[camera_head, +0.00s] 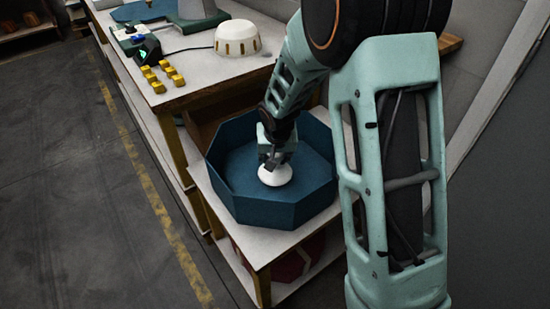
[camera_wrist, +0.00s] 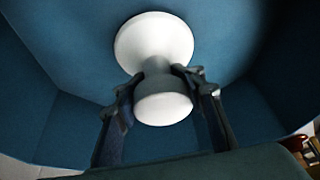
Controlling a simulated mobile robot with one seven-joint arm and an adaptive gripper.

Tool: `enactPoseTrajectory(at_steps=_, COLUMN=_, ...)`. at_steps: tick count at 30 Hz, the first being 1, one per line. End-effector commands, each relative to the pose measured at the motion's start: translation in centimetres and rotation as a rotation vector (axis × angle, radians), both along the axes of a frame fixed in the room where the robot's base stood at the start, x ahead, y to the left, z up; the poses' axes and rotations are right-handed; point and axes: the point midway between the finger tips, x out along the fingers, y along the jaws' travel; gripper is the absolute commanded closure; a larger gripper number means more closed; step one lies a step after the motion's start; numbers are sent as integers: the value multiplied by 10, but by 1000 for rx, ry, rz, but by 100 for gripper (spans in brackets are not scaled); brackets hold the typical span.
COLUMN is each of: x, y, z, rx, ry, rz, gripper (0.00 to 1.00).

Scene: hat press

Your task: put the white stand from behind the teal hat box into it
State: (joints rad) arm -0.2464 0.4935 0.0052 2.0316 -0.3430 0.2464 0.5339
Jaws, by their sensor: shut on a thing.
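The white stand (camera_head: 275,176) is inside the teal hat box (camera_head: 262,208), an open eight-sided box on a low white-topped shelf. In the wrist view the stand (camera_wrist: 154,42) shows a round disc at one end, a narrow neck and a rounded knob at the other end. My gripper (camera_wrist: 163,88) has one finger on each side of the neck and is shut on it. In the head view my gripper (camera_head: 274,158) reaches down into the box from above. The blue box floor (camera_wrist: 225,60) lies behind the disc; I cannot tell whether they touch.
A higher table behind holds a white slotted dome (camera_head: 237,38), several yellow blocks (camera_head: 164,75) and a small dark device with a green light (camera_head: 147,50). A red item (camera_head: 290,264) sits on the shelf below the box. The floor at left is clear.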

Motion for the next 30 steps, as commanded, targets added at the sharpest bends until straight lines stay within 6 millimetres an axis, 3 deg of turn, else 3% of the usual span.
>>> enactPoseTrajectory(at_steps=30, x=0, y=0, z=-13, rx=0, ry=-1, rz=0, gripper=100)
